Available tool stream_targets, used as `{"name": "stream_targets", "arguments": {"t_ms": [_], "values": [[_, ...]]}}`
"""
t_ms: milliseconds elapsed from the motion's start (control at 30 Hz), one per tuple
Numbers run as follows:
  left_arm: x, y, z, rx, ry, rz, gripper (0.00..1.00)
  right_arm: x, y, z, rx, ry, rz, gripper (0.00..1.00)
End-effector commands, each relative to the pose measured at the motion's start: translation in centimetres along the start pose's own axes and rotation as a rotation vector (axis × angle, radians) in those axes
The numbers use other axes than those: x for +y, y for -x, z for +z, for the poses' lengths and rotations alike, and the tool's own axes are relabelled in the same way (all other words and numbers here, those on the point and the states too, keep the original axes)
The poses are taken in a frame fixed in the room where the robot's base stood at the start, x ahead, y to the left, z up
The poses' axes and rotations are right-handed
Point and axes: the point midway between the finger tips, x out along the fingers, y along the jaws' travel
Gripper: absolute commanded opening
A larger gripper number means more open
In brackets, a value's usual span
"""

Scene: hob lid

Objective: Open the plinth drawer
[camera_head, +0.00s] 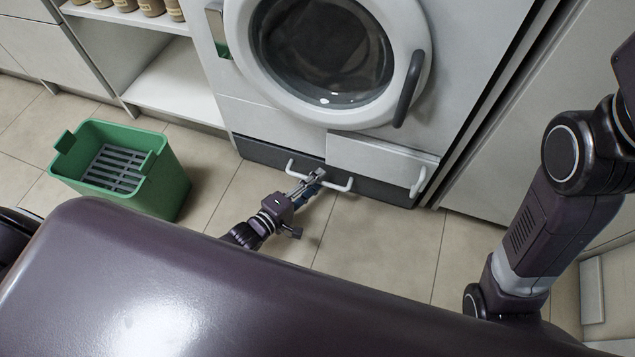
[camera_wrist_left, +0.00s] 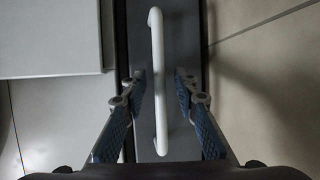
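The plinth drawer (camera_head: 374,191) is the dark grey strip at the foot of the white washing machine, and it looks closed. Its white bar handle (camera_head: 341,187) is partly covered by my left gripper (camera_head: 316,177) in the head view. In the left wrist view the handle (camera_wrist_left: 158,70) runs upright in the picture, in front of the dark drawer front (camera_wrist_left: 182,30). My left gripper (camera_wrist_left: 160,88) is open, with one finger on each side of the handle and a gap on both sides. My right gripper is out of view; only my right arm shows.
The washing machine (camera_head: 270,125) has a round door (camera_head: 322,50) and a small white flap (camera_head: 375,160) with its own handle above the plinth. A green bin (camera_head: 160,180) stands on the floor at the left. The tiled floor (camera_head: 375,240) before the drawer is clear.

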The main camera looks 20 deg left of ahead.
Motion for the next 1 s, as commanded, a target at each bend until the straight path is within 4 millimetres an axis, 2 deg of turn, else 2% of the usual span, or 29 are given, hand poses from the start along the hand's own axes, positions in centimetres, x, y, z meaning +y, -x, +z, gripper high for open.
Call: {"name": "stream_targets", "arguments": {"t_ms": [333, 600, 1000], "values": [[0.0, -0.61, 0.01, 0.0, -0.001, -0.002, 0.27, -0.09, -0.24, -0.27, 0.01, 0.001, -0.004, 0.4], [0.0, -0.6, 0.01, 0.0, -0.001, -0.001, 0.0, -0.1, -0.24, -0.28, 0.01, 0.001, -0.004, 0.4], [-0.03, -0.55, 0.04, 0.0, -0.001, -0.002, 0.0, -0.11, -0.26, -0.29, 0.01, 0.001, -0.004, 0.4]]}}
